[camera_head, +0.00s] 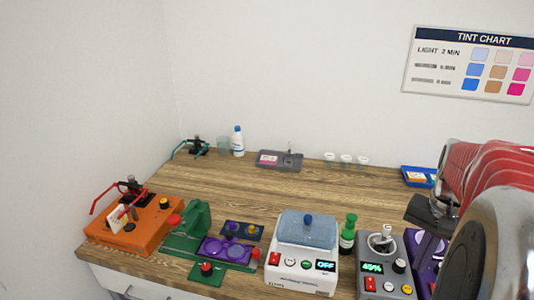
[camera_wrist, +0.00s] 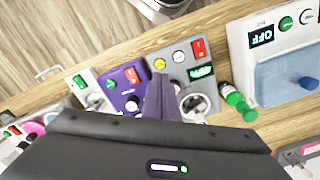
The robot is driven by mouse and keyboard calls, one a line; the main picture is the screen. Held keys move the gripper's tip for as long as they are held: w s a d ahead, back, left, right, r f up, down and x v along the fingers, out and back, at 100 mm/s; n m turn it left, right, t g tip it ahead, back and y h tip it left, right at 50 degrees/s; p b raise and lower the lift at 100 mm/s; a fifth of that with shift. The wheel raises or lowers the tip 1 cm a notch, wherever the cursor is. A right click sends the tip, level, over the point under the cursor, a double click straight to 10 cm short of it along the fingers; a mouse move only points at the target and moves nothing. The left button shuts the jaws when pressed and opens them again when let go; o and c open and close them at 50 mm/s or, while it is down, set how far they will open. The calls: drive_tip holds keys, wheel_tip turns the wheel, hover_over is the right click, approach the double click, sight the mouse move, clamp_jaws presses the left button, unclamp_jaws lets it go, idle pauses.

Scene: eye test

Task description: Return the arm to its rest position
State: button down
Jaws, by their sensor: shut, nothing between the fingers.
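My gripper (camera_wrist: 161,82) shows in the wrist view with its narrow dark fingers together and nothing between them. It is above the bench front, over the grey device and purple device. In the head view my arm fills the right edge, with red ribbed and silver parts.
The wooden bench (camera_head: 230,180) holds an orange device (camera_head: 135,222), a green stand (camera_head: 190,232), a white OFF device (camera_head: 300,275), a green bottle (camera_head: 348,235) and a blue tray (camera_head: 415,182). A grey tray (camera_head: 270,166) and white cups stand at the back. The bench middle is clear.

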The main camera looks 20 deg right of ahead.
drive_tip(key=shift+a+f+n, duration=0.35)
drive_tip(key=shift+f+n, duration=0.15)
drive_tip(key=shift+f, duration=0.25)
drive_tip(key=w+a+r+n+t, duration=0.1)
drive_tip(key=a+n, duration=0.4)
drive_tip(key=a, duration=1)
drive_tip(key=w+a+r+n+t, duration=0.1)
drive_tip(key=a+r+n+t, duration=0.2)
drive_tip(key=a, duration=1.2)
drive_tip(key=n+t, duration=0.1)
drive_tip(key=n, duration=0.2)
drive_tip(key=shift+w+a+r+t, duration=0.15)
drive_tip(key=shift+w+r+t, duration=0.15)
drive_tip(key=shift+w, duration=0.05)
